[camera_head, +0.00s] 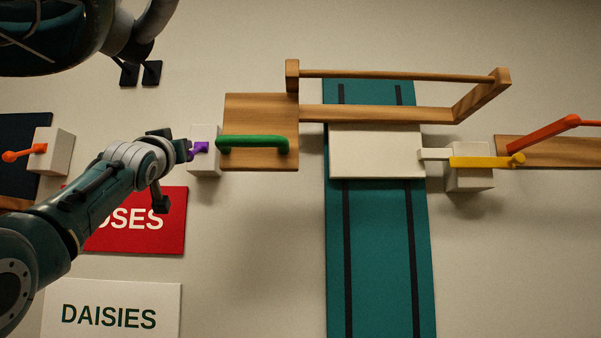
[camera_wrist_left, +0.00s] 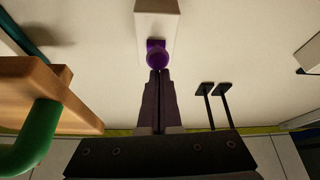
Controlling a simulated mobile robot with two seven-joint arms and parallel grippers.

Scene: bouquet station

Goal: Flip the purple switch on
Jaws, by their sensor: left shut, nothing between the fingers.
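The purple switch (camera_head: 201,147) is a small lever on a white block (camera_head: 207,165), left of the wooden board with the green handle. In the left wrist view the purple lever (camera_wrist_left: 157,54) points toward me, with its round end at the fingertips. My left gripper (camera_head: 188,150) reaches in from the left, at the lever's left side. In the left wrist view its fingers (camera_wrist_left: 160,76) are shut with nothing between them. The tips are at or very near the lever's end; I cannot tell if they touch. My right gripper does not show.
The green handle (camera_head: 252,142) is close on the right. An orange lever (camera_head: 25,152) sits on another white block at far left. A yellow lever (camera_head: 485,161) is at right. Red (camera_head: 170,236) and white DAISIES (camera_head: 110,295) signs lie below the arm. Two black pads (camera_head: 140,74) stand above.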

